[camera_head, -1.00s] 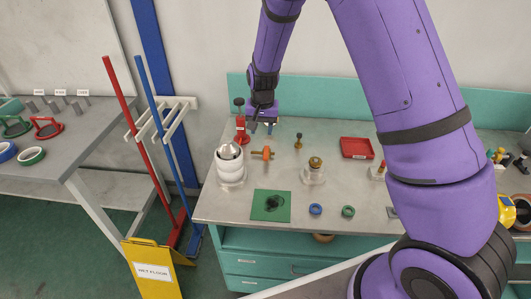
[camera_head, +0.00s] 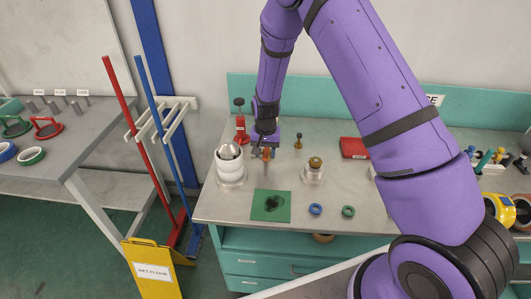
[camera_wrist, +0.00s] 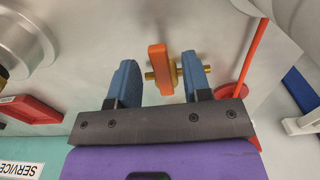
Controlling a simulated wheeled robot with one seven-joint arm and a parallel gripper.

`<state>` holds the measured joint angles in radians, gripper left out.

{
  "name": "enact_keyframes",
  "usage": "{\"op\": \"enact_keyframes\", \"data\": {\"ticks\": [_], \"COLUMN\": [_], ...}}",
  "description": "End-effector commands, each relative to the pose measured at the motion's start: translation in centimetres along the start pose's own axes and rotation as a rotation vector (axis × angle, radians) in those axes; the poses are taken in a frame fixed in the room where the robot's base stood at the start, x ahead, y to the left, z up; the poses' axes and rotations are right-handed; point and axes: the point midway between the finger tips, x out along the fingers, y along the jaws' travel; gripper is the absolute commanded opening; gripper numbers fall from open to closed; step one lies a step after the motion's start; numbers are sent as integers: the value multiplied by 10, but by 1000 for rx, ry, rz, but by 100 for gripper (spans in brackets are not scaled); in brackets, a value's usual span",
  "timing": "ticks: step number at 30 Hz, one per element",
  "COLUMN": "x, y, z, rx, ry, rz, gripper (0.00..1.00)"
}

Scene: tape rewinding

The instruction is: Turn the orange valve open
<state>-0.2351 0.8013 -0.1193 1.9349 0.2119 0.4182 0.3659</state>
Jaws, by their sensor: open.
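The orange valve (camera_wrist: 160,68) shows in the wrist view as an upright orange bar handle on a brass stem, between the two blue fingers of my gripper (camera_wrist: 158,82). The fingers are spread, with a gap to the handle on the left and the brass part close to the right finger. In the head view the valve (camera_head: 267,153) is partly hidden under my gripper (camera_head: 264,151), which is low over the table's left part. Whether a finger touches the valve I cannot tell.
A red bottle jack (camera_head: 240,130) stands close behind on the left. A green mat (camera_head: 270,206) lies in front, a red tray (camera_head: 354,148) further right.

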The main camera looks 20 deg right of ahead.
Motion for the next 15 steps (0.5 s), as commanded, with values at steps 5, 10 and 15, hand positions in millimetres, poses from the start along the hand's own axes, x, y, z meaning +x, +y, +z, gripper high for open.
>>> {"op": "enact_keyframes", "data": {"ticks": [5,10,15], "x": [6,6,6], "y": [0,0,0], "z": [0,0,0], "rx": [0,0,0], "ry": [1,1,1], "rz": [0,-1,-1], "gripper": [45,45,17]}}
